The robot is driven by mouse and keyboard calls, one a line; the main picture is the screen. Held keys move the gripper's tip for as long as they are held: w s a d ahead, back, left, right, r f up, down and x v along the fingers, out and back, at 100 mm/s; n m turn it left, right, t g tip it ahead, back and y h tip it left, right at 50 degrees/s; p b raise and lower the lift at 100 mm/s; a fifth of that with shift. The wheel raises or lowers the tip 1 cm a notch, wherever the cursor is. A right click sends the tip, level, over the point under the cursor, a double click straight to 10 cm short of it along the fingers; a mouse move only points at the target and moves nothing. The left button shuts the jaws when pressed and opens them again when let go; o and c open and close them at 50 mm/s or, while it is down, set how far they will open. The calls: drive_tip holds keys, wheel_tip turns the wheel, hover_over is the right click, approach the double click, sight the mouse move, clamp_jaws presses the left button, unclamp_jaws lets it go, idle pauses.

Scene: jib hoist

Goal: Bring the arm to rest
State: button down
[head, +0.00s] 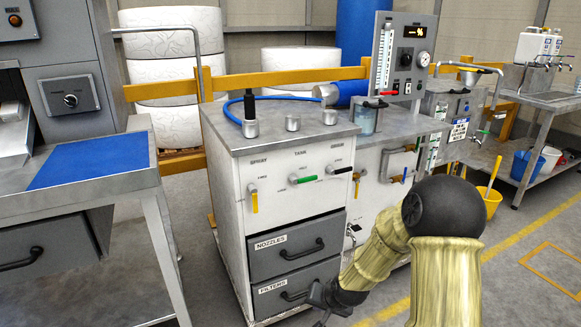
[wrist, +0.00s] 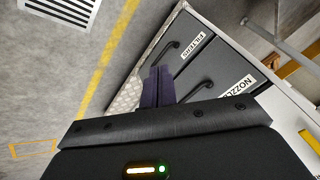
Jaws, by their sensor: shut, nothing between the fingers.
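My arm (head: 445,262) shows at the lower right of the head view, in a pale ribbed cover with a large black joint. It bends down and left, ending low in front of the drawers of the white cabinet. My gripper (wrist: 157,87) is seen in the wrist view with its two dark fingers together and nothing between them. In the head view its tips are small and hard to make out near the bottom edge. The wrist view shows the NOZZLES drawer (wrist: 215,75) and FILTERS drawer (wrist: 178,45) beyond the fingers, tilted.
The white cabinet (head: 228,190) carries valve handles and metal cups. A steel table with a blue mat (head: 90,160) stands left. A yellow bucket (head: 490,200) and a steel bench (head: 545,98) are at right. Grey floor (head: 530,225) with yellow lines is open at lower right.

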drive_tip(key=s+d+r+n+g+h+p, duration=0.15)
drive_tip(key=s+d+r, duration=0.25)
drive_tip(key=s+r, duration=0.45)
drive_tip(key=s+d+r+n+g+h+p, duration=0.1)
drive_tip(key=s+d+r+n+p, duration=0.15)
drive_tip(key=s+r, duration=0.6)
wheel_tip(320, 180, up, 36)
drive_tip(key=s+m+p, duration=0.1)
drive_tip(key=p, duration=3.6)
drive_tip(key=shift+d, duration=0.45)
drive_tip(key=shift+s, duration=0.1)
